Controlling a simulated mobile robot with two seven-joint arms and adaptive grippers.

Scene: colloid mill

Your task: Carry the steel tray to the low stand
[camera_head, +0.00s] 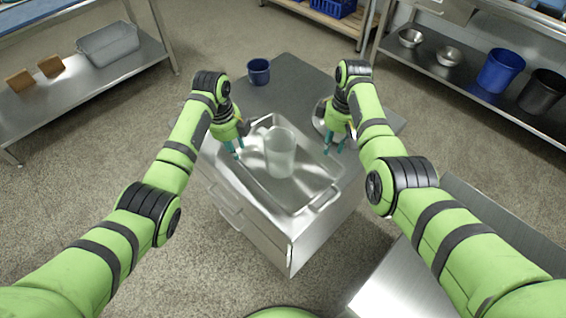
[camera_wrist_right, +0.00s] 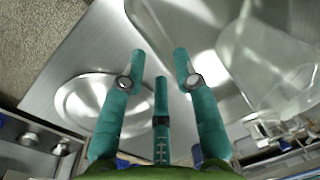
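The steel tray (camera_head: 311,211) lies on a steel-topped drawer cabinet (camera_head: 296,84), with loop handles at its ends. A translucent beaker (camera_head: 280,155) stands in it. The tray's wall also shows in the right wrist view (camera_wrist_right: 172,32), with the beaker (camera_wrist_right: 265,62) to its right. My left gripper (camera_head: 236,149) points down over the tray's left side, its fingers slightly apart and empty. My right gripper (camera_head: 335,146) is above the tray's far right edge; the right wrist view shows its fingers (camera_wrist_right: 158,75) apart with nothing between them. A low steel surface (camera_head: 405,285), possibly the low stand, is at lower right.
A blue mug (camera_head: 259,71) stands at the cabinet's far end. A round metal dish (camera_head: 319,116) is partly hidden behind my right gripper. Shelves with bowls and buckets (camera_head: 500,70) line the right; another shelf (camera_head: 90,95) is at left.

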